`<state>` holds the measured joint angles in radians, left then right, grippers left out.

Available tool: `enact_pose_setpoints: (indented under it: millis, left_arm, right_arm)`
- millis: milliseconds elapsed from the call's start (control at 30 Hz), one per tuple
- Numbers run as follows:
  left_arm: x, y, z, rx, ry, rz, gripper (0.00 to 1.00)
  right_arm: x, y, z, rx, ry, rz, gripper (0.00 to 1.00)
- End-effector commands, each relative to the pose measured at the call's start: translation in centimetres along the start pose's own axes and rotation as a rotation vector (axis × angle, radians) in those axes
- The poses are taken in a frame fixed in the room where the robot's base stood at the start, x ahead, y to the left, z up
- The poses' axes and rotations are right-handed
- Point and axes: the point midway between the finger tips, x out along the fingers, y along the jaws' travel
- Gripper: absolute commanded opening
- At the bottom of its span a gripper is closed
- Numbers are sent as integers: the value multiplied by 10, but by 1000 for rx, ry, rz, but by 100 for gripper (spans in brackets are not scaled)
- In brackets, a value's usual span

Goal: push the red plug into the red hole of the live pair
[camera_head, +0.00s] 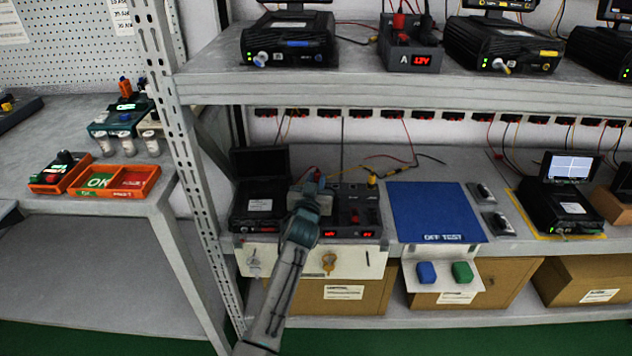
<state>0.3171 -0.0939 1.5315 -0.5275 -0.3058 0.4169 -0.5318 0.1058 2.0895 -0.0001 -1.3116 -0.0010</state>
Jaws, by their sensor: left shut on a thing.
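My left gripper (313,186) reaches up from the bottom over the lower shelf and is shut on a small red plug (318,174), mostly hidden by the gripper. The gripper is over the left part of a black supply box (372,218) with two lit red displays along its front. The gripper and arm hide that part of the box, so the red hole and the plug's distance from it cannot be told. A yellow plug (372,180) stands at the back of the box. My right gripper is not in view.
A blue mat (436,212) lies to the right. The upper shelf edge (400,97) runs above, and a slotted rack post (190,130) stands left. Loose wires cross behind the box.

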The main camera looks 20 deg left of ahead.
Motion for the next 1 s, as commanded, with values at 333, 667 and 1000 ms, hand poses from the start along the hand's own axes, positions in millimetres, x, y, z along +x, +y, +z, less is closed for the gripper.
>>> enact_pose_setpoints:
  millis: [333, 667, 1000]
  left_arm:
    - [0, 0, 2, 0, 3, 0, 0]
    - [0, 0, 5, 0, 3, 0, 0]
    - [0, 0, 5, 0, 2, 0, 43]
  right_arm:
    - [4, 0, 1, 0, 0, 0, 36]
    - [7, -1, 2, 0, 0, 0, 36]
    - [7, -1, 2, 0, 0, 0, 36]
